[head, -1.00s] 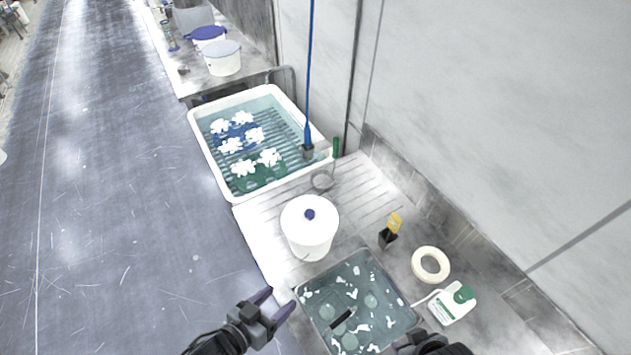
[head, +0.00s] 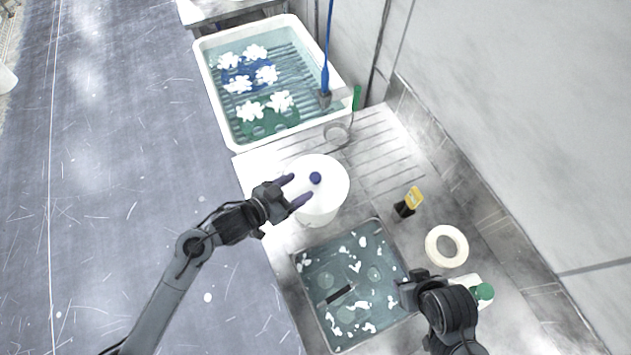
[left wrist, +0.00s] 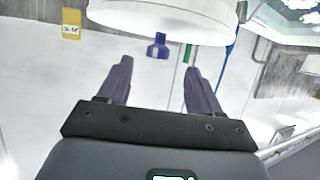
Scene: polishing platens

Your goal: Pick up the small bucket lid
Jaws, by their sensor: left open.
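The small white bucket (head: 322,217) stands on the ribbed drainboard in the head view. Its round white lid (head: 334,172) lies on top, with a dark blue knob (head: 315,178) at the middle. My left gripper (head: 299,188) is open and empty at the lid's left side, its purple fingers pointing toward the knob. In the left wrist view, the knob (left wrist: 158,47) shows just beyond and between the open fingertips (left wrist: 157,65), below the pale lid (left wrist: 175,14). No contact is visible. My right gripper (head: 406,290) is at the metal basin's right edge; its jaws are unclear.
A metal basin (head: 300,285) of water with white scraps lies in front of the bucket. A larger white tub (head: 214,95) with white pieces stands behind.

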